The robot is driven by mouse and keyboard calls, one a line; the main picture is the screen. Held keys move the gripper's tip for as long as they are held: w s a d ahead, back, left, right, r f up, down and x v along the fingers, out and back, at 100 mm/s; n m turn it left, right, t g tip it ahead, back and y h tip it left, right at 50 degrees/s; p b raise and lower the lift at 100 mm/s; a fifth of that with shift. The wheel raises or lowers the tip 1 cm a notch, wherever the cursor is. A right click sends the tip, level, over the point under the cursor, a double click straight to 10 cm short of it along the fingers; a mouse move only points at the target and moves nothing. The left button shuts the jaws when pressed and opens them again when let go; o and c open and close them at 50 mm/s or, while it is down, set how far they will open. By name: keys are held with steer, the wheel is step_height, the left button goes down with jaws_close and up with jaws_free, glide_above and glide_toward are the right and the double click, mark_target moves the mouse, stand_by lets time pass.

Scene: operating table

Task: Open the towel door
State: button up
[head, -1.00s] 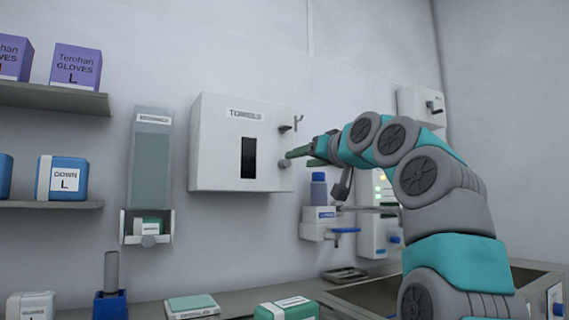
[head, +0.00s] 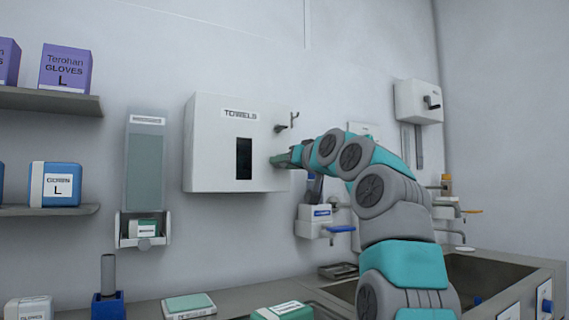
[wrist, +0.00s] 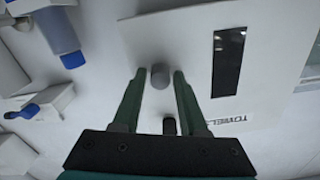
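The white towel box (head: 212,150) hangs on the wall in the head view, with a "TOWELS" label and a dark window slot; its front door looks closed. It also shows in the wrist view (wrist: 190,50), turned the other way up. A round grey knob (wrist: 161,75) sits near the door's edge. My gripper (wrist: 158,71) is open, with its two green fingers on either side of the knob and small gaps visible. In the head view my gripper (head: 275,160) is at the box's right edge and hides the knob.
A smaller dark fitting (head: 281,127) sticks out of the box above my gripper. A clear dispenser (head: 145,175) hangs to the left. A bottle holder (head: 315,222) is below right, beside my arm. The sink counter (head: 330,275) runs below.

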jaws_close()
stand_by(1.1)
